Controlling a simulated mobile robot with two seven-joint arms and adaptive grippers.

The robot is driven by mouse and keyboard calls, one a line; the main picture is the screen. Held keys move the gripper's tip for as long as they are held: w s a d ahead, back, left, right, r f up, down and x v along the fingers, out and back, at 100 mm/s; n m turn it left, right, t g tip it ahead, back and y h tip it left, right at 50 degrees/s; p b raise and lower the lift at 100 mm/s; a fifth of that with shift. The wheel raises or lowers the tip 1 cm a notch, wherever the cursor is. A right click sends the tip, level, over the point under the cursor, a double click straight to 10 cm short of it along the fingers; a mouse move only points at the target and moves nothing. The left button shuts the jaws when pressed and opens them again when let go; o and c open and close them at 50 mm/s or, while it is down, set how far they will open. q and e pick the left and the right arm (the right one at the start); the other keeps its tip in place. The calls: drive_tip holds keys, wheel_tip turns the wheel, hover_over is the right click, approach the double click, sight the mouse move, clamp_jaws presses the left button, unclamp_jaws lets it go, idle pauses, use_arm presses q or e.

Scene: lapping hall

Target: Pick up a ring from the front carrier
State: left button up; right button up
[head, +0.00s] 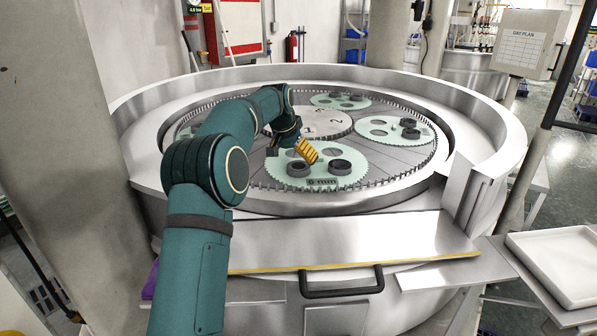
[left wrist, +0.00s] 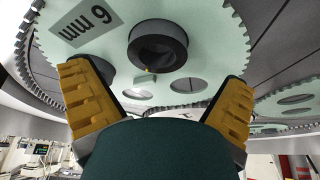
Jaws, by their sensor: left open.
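The front carrier (head: 322,184) is a pale green toothed disc with round holes and a "6 mm" label, lying nearest in the machine. Two dark grey rings show on it in the head view, one at the right (head: 340,167) and one at the left (head: 298,169). My left gripper (head: 306,151), with yellow fingers, is over the far side of this carrier, behind the rings. In the left wrist view the left gripper (left wrist: 156,78) is open and empty. One ring (left wrist: 158,48) shows beyond the gap between its fingers; another is partly hidden behind the left-hand finger. My right gripper is not in view.
Other carriers with dark rings lie at the right (head: 397,133) and back (head: 341,101). A numbered central plate (head: 318,124) lies between them. A high metal rim (head: 480,120) surrounds the machine. A white tray (head: 560,262) stands at the front right.

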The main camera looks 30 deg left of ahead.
sight(298, 166)
use_arm(q)
drive_tip(key=x, duration=0.5)
drive_tip(key=shift+w+d+b, duration=0.1)
drive_tip(key=shift+b, duration=0.3)
drive_tip(key=c, duration=1.3)
